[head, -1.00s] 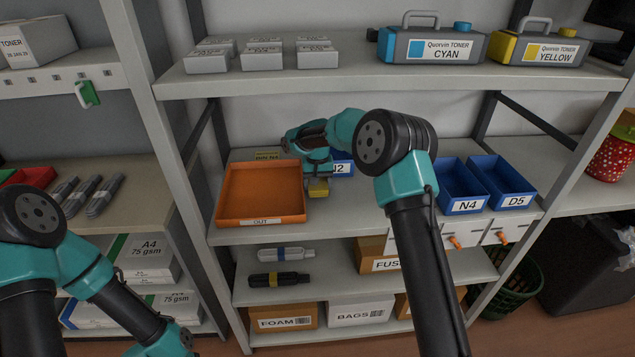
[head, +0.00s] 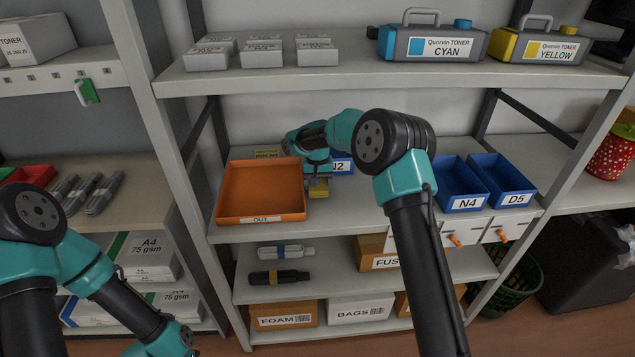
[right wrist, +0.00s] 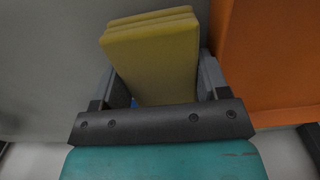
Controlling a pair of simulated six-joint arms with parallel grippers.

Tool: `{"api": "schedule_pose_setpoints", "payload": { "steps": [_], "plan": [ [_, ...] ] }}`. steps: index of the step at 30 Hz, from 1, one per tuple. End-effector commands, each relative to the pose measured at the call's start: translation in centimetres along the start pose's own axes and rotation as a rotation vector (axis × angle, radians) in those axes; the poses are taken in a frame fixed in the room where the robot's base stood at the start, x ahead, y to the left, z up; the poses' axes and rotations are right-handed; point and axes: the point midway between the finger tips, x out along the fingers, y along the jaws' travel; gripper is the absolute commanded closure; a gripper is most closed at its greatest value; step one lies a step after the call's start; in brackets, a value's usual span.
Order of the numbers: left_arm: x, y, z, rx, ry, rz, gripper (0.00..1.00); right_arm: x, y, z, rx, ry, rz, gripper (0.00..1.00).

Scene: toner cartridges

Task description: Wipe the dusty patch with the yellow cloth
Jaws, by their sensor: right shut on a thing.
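The yellow cloth (head: 318,193), a folded block, is held by my right gripper (head: 318,183) over the middle shelf, just right of the orange tray. In the right wrist view the yellow cloth (right wrist: 155,55) sits between the two fingers of the right gripper (right wrist: 160,80), which are shut on it. I cannot tell whether the cloth touches the shelf. No dusty patch can be made out; the right arm hides part of the shelf. My left arm shows at lower left, but its gripper is out of view.
The orange OUT tray (head: 262,215) stands close beside the right gripper. A blue N2 bin (head: 342,165) is partly hidden behind the arm. Blue bins N4 (head: 464,190) and D5 (head: 504,185) stand to the right. A small yellow-green item (head: 268,154) lies behind the tray. The upper shelf overhangs.

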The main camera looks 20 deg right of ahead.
Motion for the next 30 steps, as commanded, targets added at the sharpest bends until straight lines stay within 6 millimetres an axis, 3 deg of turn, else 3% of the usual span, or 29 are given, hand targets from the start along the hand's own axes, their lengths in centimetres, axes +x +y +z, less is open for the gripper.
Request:
{"api": "schedule_pose_setpoints", "payload": {
  "steps": [20,30],
  "plan": [
    [0.0,0.0,0.0,0.0,0.0,0.0,1.0,0.9,0.1,0.0,0.0,0.0,0.0,0.51],
    [0.0,0.0,0.0,0.0,0.0,0.0,1.0,0.8,2.0,0.0,0.001,0.0,0.0,0.51]
  ]
}}
